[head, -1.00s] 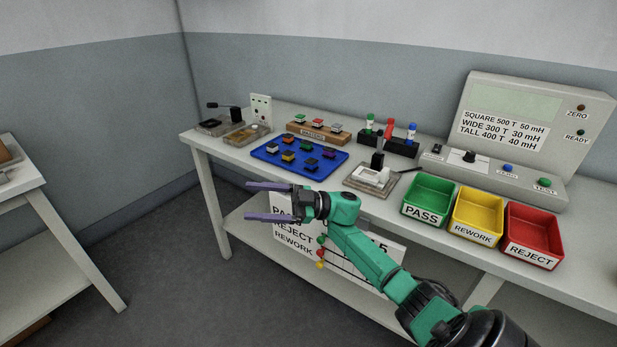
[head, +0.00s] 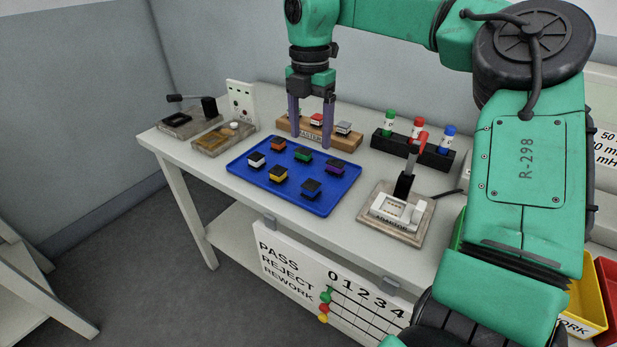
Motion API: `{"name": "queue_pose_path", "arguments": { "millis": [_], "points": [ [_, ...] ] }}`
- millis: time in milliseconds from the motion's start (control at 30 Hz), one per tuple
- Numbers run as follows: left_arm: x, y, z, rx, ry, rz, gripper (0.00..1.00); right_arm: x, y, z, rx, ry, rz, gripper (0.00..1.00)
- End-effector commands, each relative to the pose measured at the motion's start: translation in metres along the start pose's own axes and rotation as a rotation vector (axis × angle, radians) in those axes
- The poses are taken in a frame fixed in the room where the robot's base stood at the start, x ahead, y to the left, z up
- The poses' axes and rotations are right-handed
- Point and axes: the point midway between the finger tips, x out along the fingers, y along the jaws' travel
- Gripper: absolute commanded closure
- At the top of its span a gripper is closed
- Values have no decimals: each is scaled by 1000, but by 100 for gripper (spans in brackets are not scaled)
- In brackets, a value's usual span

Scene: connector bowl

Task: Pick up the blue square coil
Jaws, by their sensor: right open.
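The blue tray (head: 240,167) on the bench holds several small coils with dark tops. The coil with a blue body (head: 311,189) sits at the tray's front, its body hard to tell from the tray. My right gripper (head: 311,140) points down with its two purple fingers apart and nothing between them. In the picture, its fingertips are just beyond the green coil (head: 303,157), in front of the wooden masters block. Their exact height is hard to judge. My left gripper is not in view.
Other coils stand close by: yellow (head: 278,174), purple (head: 335,168), white (head: 256,160) and orange (head: 280,145). The wooden block (head: 345,142) stands behind the tray. A lever fixture (head: 400,213) stands to its right. My right arm hides much of the bench's right side.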

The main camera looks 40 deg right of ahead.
Motion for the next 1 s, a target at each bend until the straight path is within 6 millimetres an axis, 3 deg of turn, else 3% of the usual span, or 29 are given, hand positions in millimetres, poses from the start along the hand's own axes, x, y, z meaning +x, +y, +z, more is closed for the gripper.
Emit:
{"name": "queue_pose_path", "arguments": {
  "millis": [233,467,600,867,933,1000],
  "points": [
    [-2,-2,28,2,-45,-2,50,63,-1,-1,1,7,0,20],
    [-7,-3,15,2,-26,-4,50,95,-2,-1,2,8,0,20],
    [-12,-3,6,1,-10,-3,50,123,-2,-2,3,7,0,20],
    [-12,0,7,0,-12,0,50,133,-1,-1,3,5,4,20],
    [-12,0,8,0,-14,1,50,133,-1,-1,3,5,4,39],
    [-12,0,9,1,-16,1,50,132,-1,-1,3,5,4,66]
  ]
}}
